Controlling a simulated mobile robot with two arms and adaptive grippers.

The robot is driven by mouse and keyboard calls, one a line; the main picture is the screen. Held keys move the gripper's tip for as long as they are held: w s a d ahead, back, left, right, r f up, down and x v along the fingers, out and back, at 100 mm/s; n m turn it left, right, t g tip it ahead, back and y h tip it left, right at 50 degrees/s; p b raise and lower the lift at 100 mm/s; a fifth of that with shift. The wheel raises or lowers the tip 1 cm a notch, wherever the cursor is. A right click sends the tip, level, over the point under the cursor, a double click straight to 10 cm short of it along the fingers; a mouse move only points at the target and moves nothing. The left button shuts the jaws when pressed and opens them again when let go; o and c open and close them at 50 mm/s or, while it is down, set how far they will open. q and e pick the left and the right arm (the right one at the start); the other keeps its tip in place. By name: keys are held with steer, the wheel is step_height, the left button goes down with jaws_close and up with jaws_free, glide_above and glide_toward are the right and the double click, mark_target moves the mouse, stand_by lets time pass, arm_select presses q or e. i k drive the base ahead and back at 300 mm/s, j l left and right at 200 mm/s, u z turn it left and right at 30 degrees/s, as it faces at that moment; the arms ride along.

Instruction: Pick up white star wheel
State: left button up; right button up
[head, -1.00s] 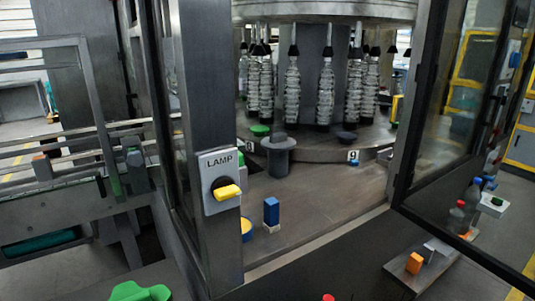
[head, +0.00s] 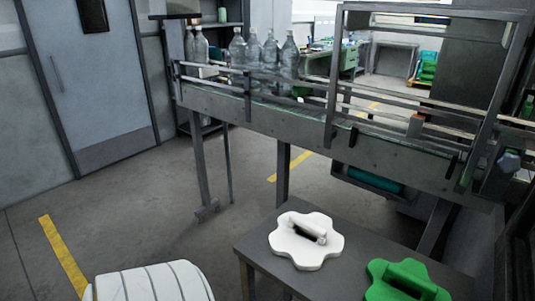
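The white star wheel (head: 291,249) lies flat on a small grey table at the lower middle of the head view. It has rounded lobes and a raised bar handle across its centre. A green star wheel (head: 384,291) of like shape lies to its right, cut off by the bottom edge of the picture. Neither of my grippers shows in the head view. Nothing covers the white wheel.
The grey table (head: 256,254) stands in front of a conveyor (head: 270,112) with rails carrying several clear bottles (head: 289,57). A white ribbed object (head: 150,284) is at the bottom left. A grey door (head: 88,75) is at the left. The floor between is clear.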

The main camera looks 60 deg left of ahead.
mark_target(305, 254)
steer(key=u, duration=1.5)
